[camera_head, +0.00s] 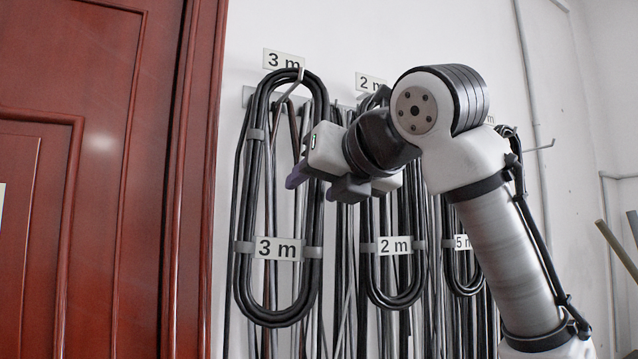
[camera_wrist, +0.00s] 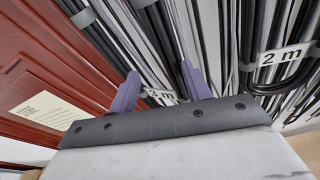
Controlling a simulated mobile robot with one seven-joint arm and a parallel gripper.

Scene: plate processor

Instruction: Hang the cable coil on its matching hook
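A black cable coil labelled "3 m" (camera_head: 270,318) hangs at the left of the wall, its top loop over a hook (camera_head: 297,80) below a "3 m" sign (camera_head: 283,60). A coil labelled "2 m" (camera_head: 395,300) hangs to its right; my arm hides its upper part. A coil labelled "5 m" (camera_head: 465,286) hangs further right, also partly hidden. My gripper (camera_head: 322,183) is in front of the 3 m coil's right side, above its label. In the wrist view its purple fingers (camera_wrist: 160,72) are apart with nothing held between them; the 3 m label shows behind them.
A red panelled door (camera_head: 90,180) fills the left side. Many loose cables hang behind the coils. A "2 m" sign (camera_head: 370,82) is partly covered by my arm. A thin hook end (camera_head: 543,147) sticks out at right. Pipes run along the right wall.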

